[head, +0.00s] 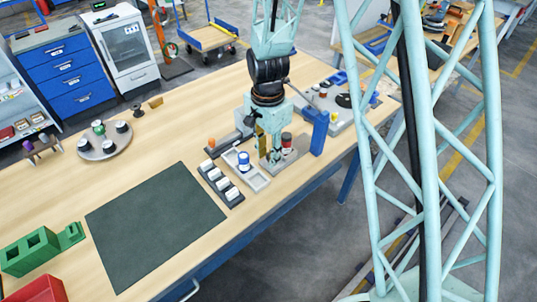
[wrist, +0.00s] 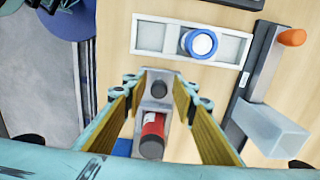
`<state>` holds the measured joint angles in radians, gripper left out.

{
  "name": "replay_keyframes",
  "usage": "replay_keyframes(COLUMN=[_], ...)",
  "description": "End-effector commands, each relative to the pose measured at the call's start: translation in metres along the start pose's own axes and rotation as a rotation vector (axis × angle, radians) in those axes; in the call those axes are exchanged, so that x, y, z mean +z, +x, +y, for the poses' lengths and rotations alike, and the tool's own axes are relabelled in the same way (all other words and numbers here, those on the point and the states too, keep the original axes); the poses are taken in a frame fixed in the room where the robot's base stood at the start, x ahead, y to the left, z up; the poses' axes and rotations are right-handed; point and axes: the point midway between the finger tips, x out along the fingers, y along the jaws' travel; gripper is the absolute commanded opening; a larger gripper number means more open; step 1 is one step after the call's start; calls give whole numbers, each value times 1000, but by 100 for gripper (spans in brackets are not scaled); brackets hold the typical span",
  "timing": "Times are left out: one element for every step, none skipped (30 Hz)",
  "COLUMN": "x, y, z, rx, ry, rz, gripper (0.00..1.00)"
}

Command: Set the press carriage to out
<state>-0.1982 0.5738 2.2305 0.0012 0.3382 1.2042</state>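My gripper (wrist: 157,85) points down over the bench, its two yellow-brown finger pads spread apart. It also shows in the head view (head: 266,153). Between the fingertips in the wrist view is a grey block with a dark round spot (wrist: 158,89); I cannot tell whether the pads touch it. A red cylinder with a black end (wrist: 152,135) lies just below it in that view. To the right is a dark rail (wrist: 262,62) with an orange knob (wrist: 292,37) and a pale grey block (wrist: 270,130). I cannot tell for certain which part is the press carriage.
A pale tray (head: 256,182) holds a blue-and-white spool (head: 243,160). A dark rack with white pieces (head: 221,184), a dark mat (head: 155,225) and a round tray (head: 103,146) are to its left. A blue post (head: 319,130) stands close right of my gripper.

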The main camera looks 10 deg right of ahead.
Motion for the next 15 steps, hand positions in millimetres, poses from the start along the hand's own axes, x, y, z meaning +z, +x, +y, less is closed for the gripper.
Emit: replay_keyframes(x=[0, -1, -1, -1, -1, -1, -1, -1, -1, -1, -1, -1, -1, -1, -1], y=[0, 0, 0, 0, 0, 0, 0, 0, 0, 0, 0, -1, -1, -2, -3], z=[0, 0, 0, 0, 0, 0, 0, 0, 0, 0, 0, 0, 0, 0, 0], rx=[0, 0, 0, 0, 0, 0, 0, 0, -1, -1, -1, -1, -1, -1, -1], ry=[0, 1, 1, 1, 1, 1, 1, 1, 1, 1, 1, 1, 1, 1, 1], rz=[0, 0, 0, 0, 0, 0, 0, 0, 1, 1, 1, 1, 1, 1, 1], gripper=[28, 28, 28, 28, 28, 28, 28, 28, 28, 28, 28, 28, 28, 28, 28])
